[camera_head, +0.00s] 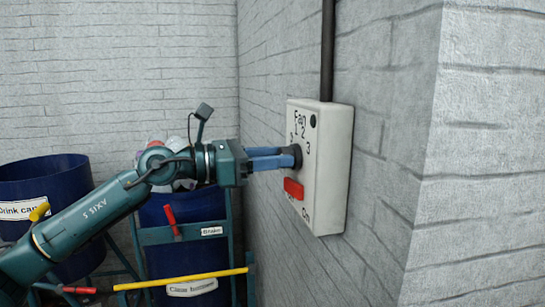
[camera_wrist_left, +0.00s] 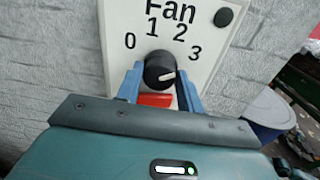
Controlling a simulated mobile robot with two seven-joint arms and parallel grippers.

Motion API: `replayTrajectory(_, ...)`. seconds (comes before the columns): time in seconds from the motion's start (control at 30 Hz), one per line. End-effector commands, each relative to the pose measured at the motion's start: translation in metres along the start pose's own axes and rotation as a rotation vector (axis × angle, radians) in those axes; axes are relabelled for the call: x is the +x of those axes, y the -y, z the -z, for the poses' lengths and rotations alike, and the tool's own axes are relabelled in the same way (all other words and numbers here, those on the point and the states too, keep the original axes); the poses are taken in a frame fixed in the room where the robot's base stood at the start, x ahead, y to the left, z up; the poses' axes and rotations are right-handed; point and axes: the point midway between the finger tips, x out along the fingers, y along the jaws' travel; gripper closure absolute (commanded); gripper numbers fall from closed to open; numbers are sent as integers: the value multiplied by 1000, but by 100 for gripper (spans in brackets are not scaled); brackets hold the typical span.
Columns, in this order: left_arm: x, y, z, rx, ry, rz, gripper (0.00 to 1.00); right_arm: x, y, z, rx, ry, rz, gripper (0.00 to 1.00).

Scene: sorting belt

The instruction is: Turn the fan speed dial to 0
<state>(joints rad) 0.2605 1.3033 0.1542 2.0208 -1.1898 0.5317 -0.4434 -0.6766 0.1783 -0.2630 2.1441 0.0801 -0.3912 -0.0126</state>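The fan box (camera_head: 331,150) is a white panel on the brick wall. Its black dial (camera_wrist_left: 158,69) shows in the left wrist view below the numbers 0, 1, 2 and 3. The dial's white mark points right, toward the 3 side. My left gripper (camera_head: 293,155) is at the dial, one blue finger on each side; it also shows in the left wrist view (camera_wrist_left: 160,72). I cannot tell whether the fingers press on the dial. In the head view the fingers hide most of the dial. My right gripper is in neither view.
A red switch (camera_head: 293,188) sits on the box just below the dial. A dark pipe (camera_head: 328,50) runs up from the box. Blue bins (camera_head: 55,180) and a cart with a yellow bar (camera_head: 180,279) stand at the left. The wall corner is right of the box.

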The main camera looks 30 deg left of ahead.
Motion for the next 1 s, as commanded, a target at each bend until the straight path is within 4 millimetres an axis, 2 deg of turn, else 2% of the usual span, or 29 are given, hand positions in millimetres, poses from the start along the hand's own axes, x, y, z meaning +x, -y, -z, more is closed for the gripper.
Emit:
replayTrajectory(0.03,0,0,0,0,0,0,67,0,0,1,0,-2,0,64)
replayTrajectory(0.3,0,0,0,0,0,0,87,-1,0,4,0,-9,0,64)
replayTrajectory(0.67,0,0,0,-72,-5,1,87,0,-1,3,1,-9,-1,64)
replayTrajectory(1.0,0,-1,0,-334,-15,1,87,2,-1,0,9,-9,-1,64)
